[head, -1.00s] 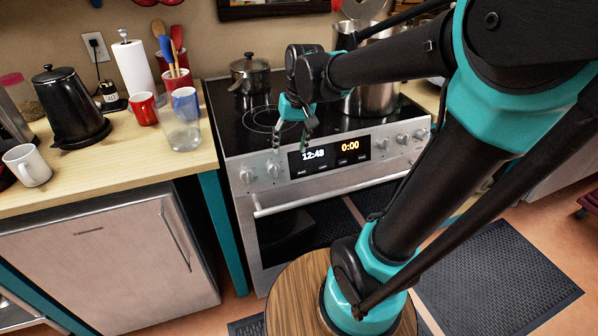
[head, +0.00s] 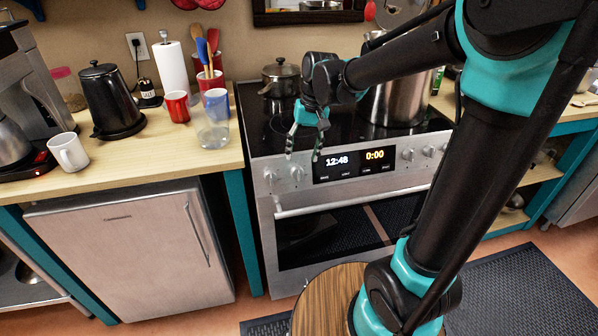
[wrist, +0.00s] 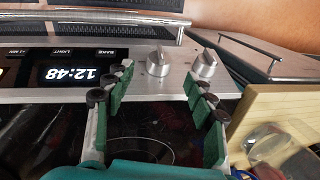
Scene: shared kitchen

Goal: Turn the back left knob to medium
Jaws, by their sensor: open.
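The stove (head: 352,225) has a steel front panel with a lit display. Two round knobs sit left of the display in the head view: an outer left knob (head: 268,177) and an inner left knob (head: 297,174). The wrist view is upside down, showing the inner knob (wrist: 159,62) between my fingertips in the picture and the outer knob (wrist: 205,63) to its right. My gripper (head: 303,151) is open and empty, its fingers pointing down above the panel near the inner knob. Contact cannot be told. The knob markings are too small to read.
More knobs (head: 428,151) sit right of the display. A lidded pot (head: 282,80) and a large steel pot (head: 392,103) stand on the cooktop. Left of the stove, a clear pitcher (head: 212,131) and mugs stand on the wooden counter (head: 150,168). The oven handle (head: 350,201) runs below the knobs.

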